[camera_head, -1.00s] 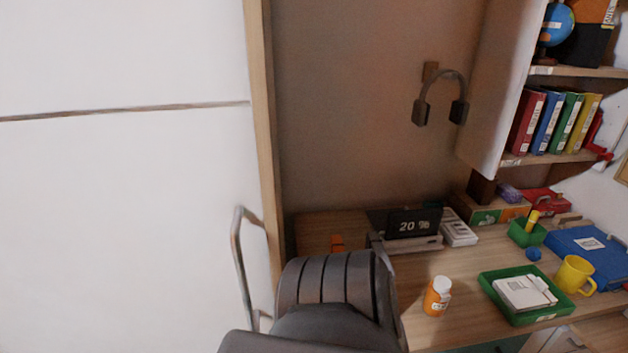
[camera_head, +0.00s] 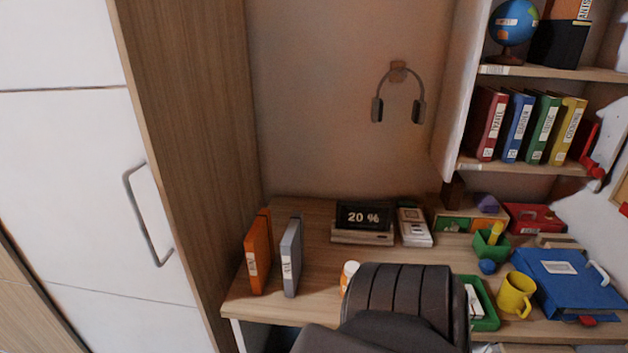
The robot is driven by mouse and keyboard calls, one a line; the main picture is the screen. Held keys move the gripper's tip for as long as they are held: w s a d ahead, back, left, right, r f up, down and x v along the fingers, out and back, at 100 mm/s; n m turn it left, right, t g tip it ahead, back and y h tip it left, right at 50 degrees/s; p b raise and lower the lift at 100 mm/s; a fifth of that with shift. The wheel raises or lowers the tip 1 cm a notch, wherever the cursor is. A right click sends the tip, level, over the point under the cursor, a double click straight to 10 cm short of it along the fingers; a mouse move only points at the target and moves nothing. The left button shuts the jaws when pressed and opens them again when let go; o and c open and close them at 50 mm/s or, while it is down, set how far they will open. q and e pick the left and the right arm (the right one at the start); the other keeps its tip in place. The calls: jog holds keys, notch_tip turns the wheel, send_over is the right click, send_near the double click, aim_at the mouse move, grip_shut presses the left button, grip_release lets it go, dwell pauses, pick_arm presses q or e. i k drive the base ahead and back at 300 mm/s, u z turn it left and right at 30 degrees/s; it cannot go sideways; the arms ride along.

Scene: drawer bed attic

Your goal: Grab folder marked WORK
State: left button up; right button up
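Two upright folders stand on the left part of the desk: an orange one (camera_head: 258,254) and a grey one (camera_head: 292,257). Each has a pale spine label that I cannot read. A red folder (camera_head: 487,125), a blue folder (camera_head: 516,128), a green folder (camera_head: 541,130) and a yellow folder (camera_head: 567,130) stand on the shelf at the right. Their labels are too blurred to read surely, so I cannot tell which folder says WORK. A large blue binder (camera_head: 568,287) lies on the desk at the right. Neither of my grippers is in view.
A dark ribbed shape like a chair back (camera_head: 405,302) blocks the desk's front middle, partly hiding an orange bottle (camera_head: 346,278) and a green tray (camera_head: 485,316). A yellow mug (camera_head: 515,294) stands at the right. A wooden cabinet side (camera_head: 195,130) borders the desk's left.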

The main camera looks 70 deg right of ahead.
aim_at(258, 245)
jog(key=u, duration=0.05)
jog(key=k, duration=0.35)
jog(key=z, duration=2.45)
